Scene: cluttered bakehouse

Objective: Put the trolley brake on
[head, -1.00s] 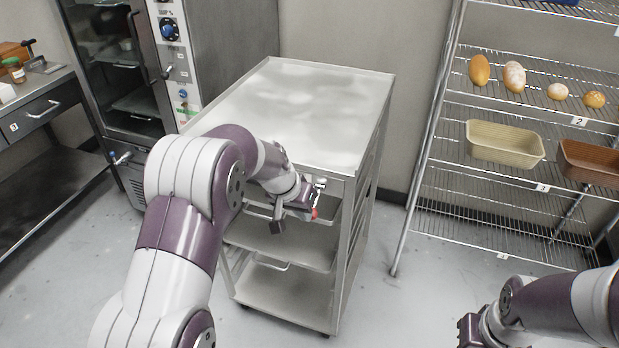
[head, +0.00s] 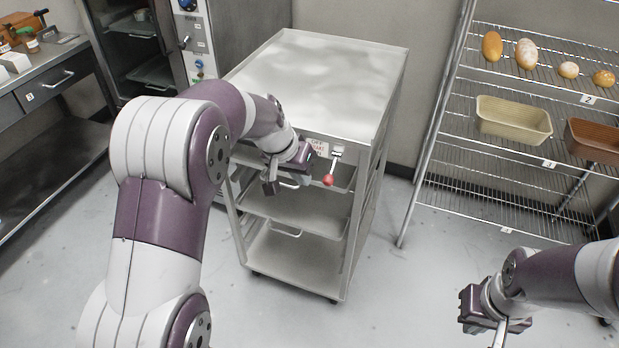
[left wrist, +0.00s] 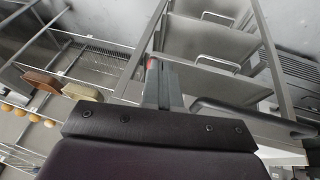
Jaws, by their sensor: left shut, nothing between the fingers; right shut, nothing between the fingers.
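The trolley (head: 300,75) is a steel rack cart with a flat top and shelves below. Its brake lever (head: 336,158) hangs from a bracket on the front top edge, with a red knob (head: 328,180) at its lower end. A red and white label sits left of the bracket. My left gripper (head: 270,186) is shut and empty in front of the trolley, left of the knob and apart from it. In the left wrist view the shut fingers (left wrist: 163,85) partly hide the red knob (left wrist: 152,63). My right gripper (head: 500,332) is shut and empty at lower right.
A wire rack (head: 450,150) with breads and loaf tins (head: 514,119) stands right of the trolley. An oven (head: 235,45) is behind it at the left. A steel bench (head: 65,75) is at far left. Grey floor is open between trolley and right arm.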

